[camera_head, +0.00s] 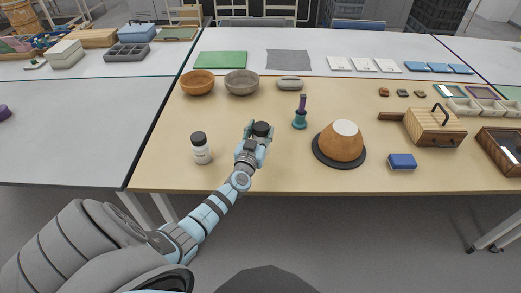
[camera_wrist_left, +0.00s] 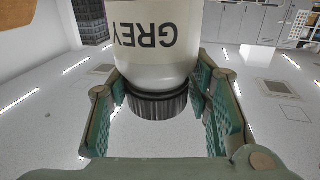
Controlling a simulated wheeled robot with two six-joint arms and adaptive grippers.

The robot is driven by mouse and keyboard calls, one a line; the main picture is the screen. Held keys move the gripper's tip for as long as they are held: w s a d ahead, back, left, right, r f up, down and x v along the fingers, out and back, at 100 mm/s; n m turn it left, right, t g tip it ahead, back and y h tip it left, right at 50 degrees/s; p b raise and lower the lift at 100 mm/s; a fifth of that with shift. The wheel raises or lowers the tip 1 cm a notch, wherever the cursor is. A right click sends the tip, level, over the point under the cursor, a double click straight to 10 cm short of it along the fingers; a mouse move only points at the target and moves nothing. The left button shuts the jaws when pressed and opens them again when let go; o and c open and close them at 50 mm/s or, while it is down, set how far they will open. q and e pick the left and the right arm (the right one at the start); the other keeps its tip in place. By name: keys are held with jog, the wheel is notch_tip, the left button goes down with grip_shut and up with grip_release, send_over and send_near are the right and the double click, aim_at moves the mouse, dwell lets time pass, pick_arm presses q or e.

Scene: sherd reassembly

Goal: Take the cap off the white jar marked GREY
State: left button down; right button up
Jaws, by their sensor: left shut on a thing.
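The white jar marked GREY (camera_wrist_left: 150,40) shows in the left wrist view, with its lettering upside down. Its ribbed black cap (camera_wrist_left: 158,104) is on the jar, between the two fingers. My left gripper (camera_wrist_left: 158,92) is shut on the cap, a finger on either side. In the head view my left gripper (camera_head: 261,134) is over the front of the table, with the black cap (camera_head: 262,128) at its tip. The jar's body is mostly hidden behind the gripper there, and I cannot tell whether it touches the table. My right gripper is not in view.
A second white jar with a black cap (camera_head: 201,148) stands left of my gripper. A teal stand with a purple top (camera_head: 300,117) and an orange-brown dome on a dark disc (camera_head: 339,142) are to the right. Bowls (camera_head: 198,83) stand behind. The front table strip between is clear.

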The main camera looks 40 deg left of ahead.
aim_at(260, 141)
pick_arm(q)
notch_tip(260, 141, down, 5)
jog(key=b, duration=0.4)
jog(key=shift+r, duration=0.3)
jog(key=shift+f, duration=0.2)
jog(key=c, duration=0.8)
grip_release()
jog(key=shift+r, duration=0.1)
jog(key=shift+s+r, duration=0.1)
jog(key=shift+r, duration=0.05)
jog(key=p+v, duration=0.4)
jog(key=v, duration=0.8)
jog(key=shift+p, duration=0.4)
jog(key=shift+d, duration=0.1)
